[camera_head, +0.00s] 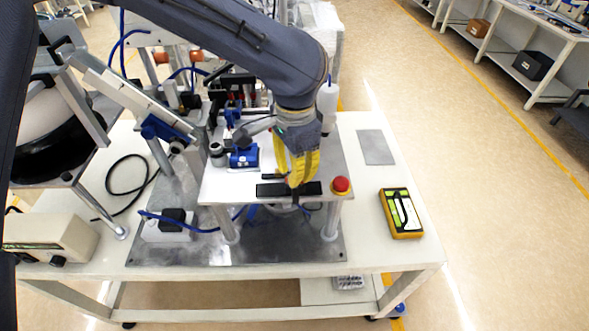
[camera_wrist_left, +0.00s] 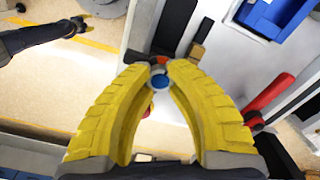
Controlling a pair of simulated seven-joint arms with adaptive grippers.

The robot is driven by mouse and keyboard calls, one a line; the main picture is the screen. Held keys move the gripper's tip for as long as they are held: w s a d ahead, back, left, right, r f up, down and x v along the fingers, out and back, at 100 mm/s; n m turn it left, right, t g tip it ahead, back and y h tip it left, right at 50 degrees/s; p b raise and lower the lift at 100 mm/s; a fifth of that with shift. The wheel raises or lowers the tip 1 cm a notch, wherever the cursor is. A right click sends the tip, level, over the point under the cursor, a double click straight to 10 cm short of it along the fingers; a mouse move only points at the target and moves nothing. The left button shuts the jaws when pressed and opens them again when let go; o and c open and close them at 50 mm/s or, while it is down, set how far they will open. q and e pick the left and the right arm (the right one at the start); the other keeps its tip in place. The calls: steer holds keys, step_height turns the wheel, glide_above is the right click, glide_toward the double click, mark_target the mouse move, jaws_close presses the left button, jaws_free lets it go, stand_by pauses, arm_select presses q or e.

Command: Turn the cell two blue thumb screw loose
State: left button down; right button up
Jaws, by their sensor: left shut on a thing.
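My left gripper (camera_head: 297,181) reaches down over the white plate of the machine, its yellow fingers pointing at the front rail. In the left wrist view its two yellow fingers (camera_wrist_left: 160,80) are shut on a small round blue thumb screw (camera_wrist_left: 160,82), which shows between the tips. In the head view the screw is hidden behind the fingers. A dark arm end that looks like my right gripper (camera_wrist_left: 80,26) shows small at the upper left of the wrist view; its fingers are unclear.
A black rail (camera_head: 271,190) lies under the fingertips, with a red push button (camera_head: 341,184) close on its right. A blue block (camera_head: 244,156) stands left of the gripper. A yellow meter (camera_head: 401,213) and a grey plate (camera_head: 375,147) lie on the table's right, with bare tabletop around them.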

stand_by(0.5)
arm_select(q)
steer(key=c, duration=1.1)
jaws_free()
step_height(320, 180, up, 12)
